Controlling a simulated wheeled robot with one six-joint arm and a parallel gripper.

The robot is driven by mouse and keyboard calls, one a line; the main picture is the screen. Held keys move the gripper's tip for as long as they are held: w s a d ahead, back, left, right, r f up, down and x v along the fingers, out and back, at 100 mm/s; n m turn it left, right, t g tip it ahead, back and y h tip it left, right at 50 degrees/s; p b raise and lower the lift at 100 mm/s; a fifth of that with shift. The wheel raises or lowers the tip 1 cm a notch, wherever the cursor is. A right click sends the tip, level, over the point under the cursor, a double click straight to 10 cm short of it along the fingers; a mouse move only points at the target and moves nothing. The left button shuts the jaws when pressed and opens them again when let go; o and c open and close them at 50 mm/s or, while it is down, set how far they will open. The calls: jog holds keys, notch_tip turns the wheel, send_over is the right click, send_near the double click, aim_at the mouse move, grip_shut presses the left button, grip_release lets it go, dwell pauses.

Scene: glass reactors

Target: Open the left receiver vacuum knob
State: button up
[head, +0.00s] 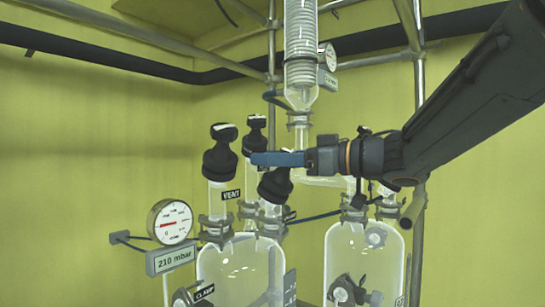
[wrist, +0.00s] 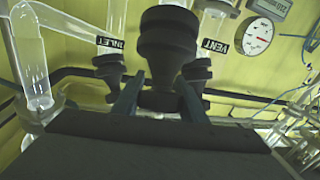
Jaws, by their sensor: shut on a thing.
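The left receiver (head: 238,275) is a clear glass vessel at the lower middle of the head view, with several black-knobbed necks. My gripper (head: 262,159) reaches in from the right, its blue fingers level above the receiver. In the wrist view my gripper (wrist: 159,82) has its fingers on both sides of a black ribbed knob and is shut on it. I take this tilted knob (wrist: 167,42) to be the vacuum knob; no label of its own is readable. In the head view the knob (head: 275,186) shows just below the fingers, its top partly hidden.
A black knob (head: 219,158) on the VENT neck stands close left of my fingers; another knob (head: 256,136) stands behind. A gauge (head: 171,221) and a 210 mbar sign (head: 171,259) are at left. A second glass vessel (head: 345,250) stands right, under my arm.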

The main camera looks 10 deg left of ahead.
jog(key=n+g+p, duration=0.1)
jog(key=n+g, duration=0.2)
jog(key=s+n+g+p, duration=0.1)
jog(key=n+g, duration=0.1)
jog(key=n, duration=0.1)
jog(key=shift+f+g, duration=0.1)
jog(key=shift+g, duration=0.3)
jog(key=shift+s+d+f+n+g+h+p, duration=0.1)
jog(key=shift+s+n+g+h+p, duration=0.15)
jog(key=shift+n+g+h, duration=0.45)
jog(key=shift+s+f+n+g+h+p, duration=0.1)
jog(key=shift+s+n+g+h, duration=0.15)
jog(key=shift+n+g, duration=0.75)
jog(key=shift+s+d+f+n+g+h+p, duration=0.1)
jog(key=shift+s+n+g+h+p, duration=0.1)
jog(key=shift+n+g+h, duration=0.6)
jog(key=shift+n, duration=0.3)
jog(key=o, duration=1.1)
jog(key=shift+c, duration=0.2)
jog(key=b+v, duration=0.2)
jog(key=v, duration=0.5)
jog(key=shift+d, duration=0.35)
